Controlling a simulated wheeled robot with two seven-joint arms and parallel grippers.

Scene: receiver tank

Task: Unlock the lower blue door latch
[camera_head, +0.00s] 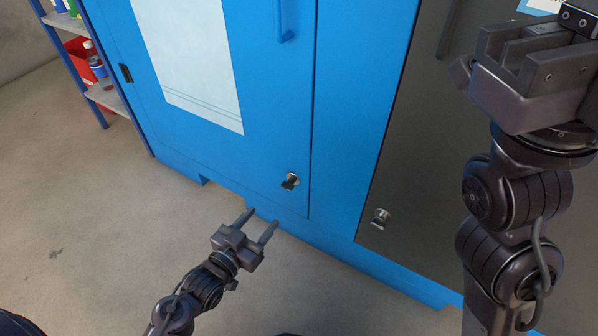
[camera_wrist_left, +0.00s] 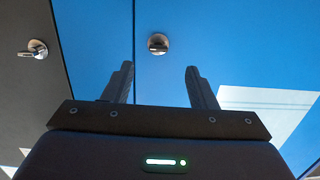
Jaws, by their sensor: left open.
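The lower latch (camera_head: 291,181) is a small silver round plate with a dark turn handle, near the bottom edge of the blue door (camera_head: 240,165). In the left wrist view the latch (camera_wrist_left: 158,43) sits just beyond and between the fingertips, its handle looking roughly level. My left gripper (camera_head: 262,219) is open and empty, below and slightly left of the latch in the head view, its fingers pointing towards the cabinet and apart from the latch. My right gripper (camera_head: 508,75) is raised at the upper right, away from the latch; its jaw opening is unclear.
A similar latch (camera_head: 380,217) is on the dark grey door (camera_head: 400,165) to the right; it also shows in the left wrist view (camera_wrist_left: 35,49). A blue handle (camera_head: 284,22) is higher on the blue door. A shelf (camera_head: 105,98) stands at left. The floor at left is clear.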

